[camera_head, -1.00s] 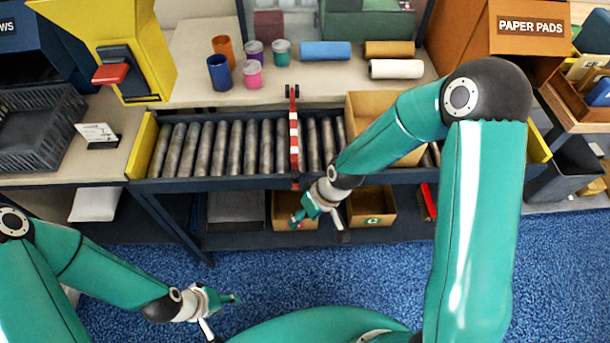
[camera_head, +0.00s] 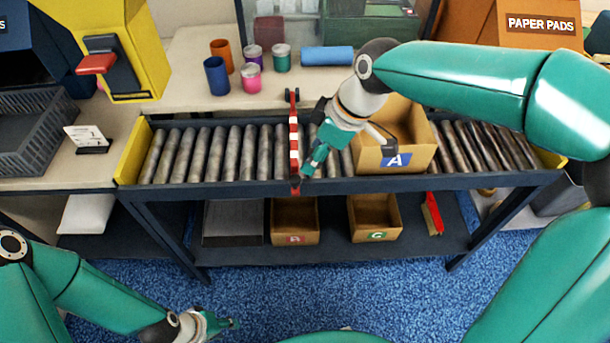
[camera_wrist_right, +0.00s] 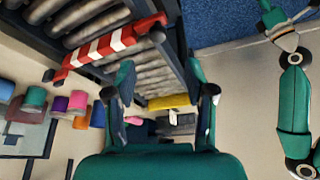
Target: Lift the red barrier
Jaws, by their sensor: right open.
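The red barrier (camera_head: 294,145) is a red-and-white striped bar lying across the roller conveyor. It also shows in the right wrist view (camera_wrist_right: 112,43), at upper left. My right gripper (camera_head: 309,168) is just right of its near end in the head view. In the right wrist view my right gripper (camera_wrist_right: 163,100) has its fingers wide apart with nothing between them; the barrier lies beyond the left finger. I cannot tell if they touch. My left gripper (camera_head: 226,323) is low over the blue floor, away from the barrier, partly cut off; its jaw state is unclear.
A cardboard box marked A (camera_head: 412,161) sits on the rollers (camera_head: 220,152) right of the barrier, close to my right wrist. Small bins (camera_head: 296,222) are on the shelf below.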

